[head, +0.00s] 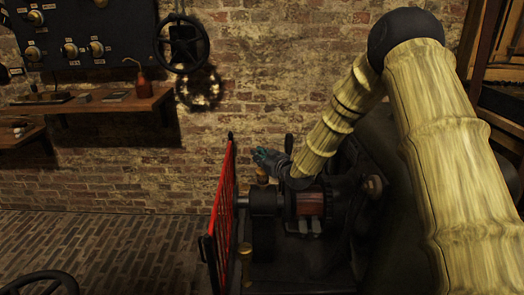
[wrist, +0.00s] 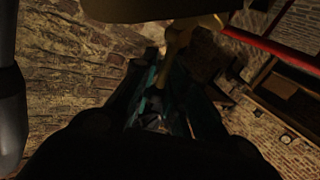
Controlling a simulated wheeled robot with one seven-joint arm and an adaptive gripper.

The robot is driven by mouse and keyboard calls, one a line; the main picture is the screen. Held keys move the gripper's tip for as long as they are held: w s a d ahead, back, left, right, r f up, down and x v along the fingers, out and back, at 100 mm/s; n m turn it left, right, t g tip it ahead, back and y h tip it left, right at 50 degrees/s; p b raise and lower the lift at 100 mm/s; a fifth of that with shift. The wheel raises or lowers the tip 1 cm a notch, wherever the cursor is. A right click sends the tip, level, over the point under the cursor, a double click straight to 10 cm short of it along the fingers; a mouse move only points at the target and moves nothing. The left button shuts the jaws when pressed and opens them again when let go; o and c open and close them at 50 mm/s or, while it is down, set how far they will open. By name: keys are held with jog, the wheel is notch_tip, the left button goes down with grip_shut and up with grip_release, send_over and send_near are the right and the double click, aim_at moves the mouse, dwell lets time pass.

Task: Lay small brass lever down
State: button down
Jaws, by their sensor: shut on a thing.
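My gripper (head: 268,158) reaches over the dark machine, its teal fingers pointing left, just behind the red guard. In the wrist view my gripper (wrist: 158,80) is shut on the small brass lever (wrist: 182,36), whose slim stem runs up from between the fingertips. A wider brass-brown piece lies across the top of that view; I cannot tell whether it is part of the lever. In the head view a small brass piece (head: 262,176) shows just under the fingers. The lever's exact tilt is unclear in the dark.
A red guard (head: 222,200) stands upright close to the left of the gripper. The dark machine (head: 300,225) with shafts and a copper-coloured winding lies below. A wooden shelf (head: 90,108) and a black panel (head: 80,30) are on the brick wall. The floor at left is mostly clear.

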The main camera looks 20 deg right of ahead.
jog(key=shift+w+a+f+n+g+h+p, duration=0.15)
jog(key=shift+a+f+n+g+h+p, duration=0.3)
jog(key=shift+n+h+p, duration=0.4)
jog(key=shift+w+a+f+n+g+h+p, duration=0.1)
jog(key=shift+a+f+n+g+h+p, duration=0.1)
jog(key=shift+a+n+g+h+p, duration=0.65)
jog(key=shift+w+a+f+n+g+h+p, duration=0.15)
jog(key=shift+f+n+g+h+p, duration=0.25)
jog(key=shift+n+p, duration=0.75)
jog(key=c, duration=1.6)
grip_release()
